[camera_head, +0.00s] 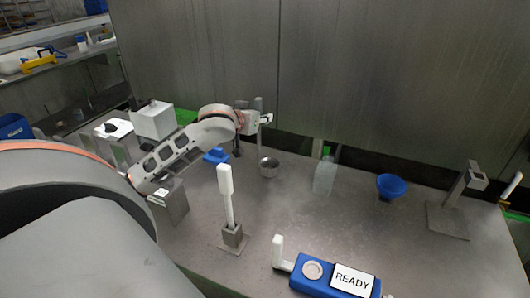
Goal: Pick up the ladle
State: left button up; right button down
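A small grey metal cup (268,168), which looks like the ladle's bowl, stands on the table's middle-left part. A thin upright grey bar (258,104) rises behind my gripper; I cannot tell whether it is the ladle's handle. My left arm reaches in from the left. Its gripper (265,119) is above and slightly behind the cup, beside the bar. The fingers are small and partly hidden, so I cannot tell whether they are open or hold the bar. My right gripper is out of view.
A white paddle-shaped tool (227,185) stands in a metal holder nearer the front. A blue device reading READY (318,278) sits at the front. A clear container (324,176), a blue funnel (391,186) and a metal stand (447,219) are to the right.

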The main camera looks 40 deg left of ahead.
pick_arm(q)
grip_shut()
jog(key=shift+r, duration=0.1)
